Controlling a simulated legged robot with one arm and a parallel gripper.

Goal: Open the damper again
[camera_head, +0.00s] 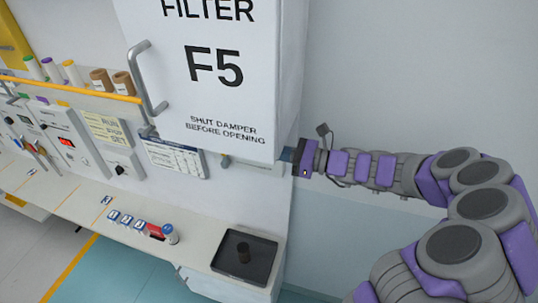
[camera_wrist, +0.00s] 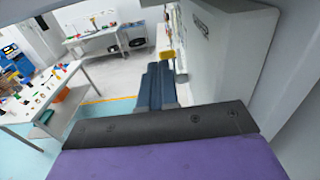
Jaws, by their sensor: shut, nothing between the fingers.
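The white filter housing (camera_head: 215,85), marked F5 and "shut damper before opening", hangs on the wall with its door closed. My gripper (camera_head: 287,155) is at the housing's lower right edge, partly hidden by it. In the wrist view my gripper (camera_wrist: 160,72) has its blue-grey fingers together and empty. A small yellow piece (camera_wrist: 167,55) shows just beyond the fingertips; I cannot tell if it is the damper's handle or whether the fingers touch it. A pale plate (camera_head: 255,166) shows under the housing. No damper can be made out for certain.
A yellow rail (camera_head: 70,88) and spools line the wall at left. The wrist view shows a far bench (camera_wrist: 105,37) and a side table (camera_wrist: 40,105).

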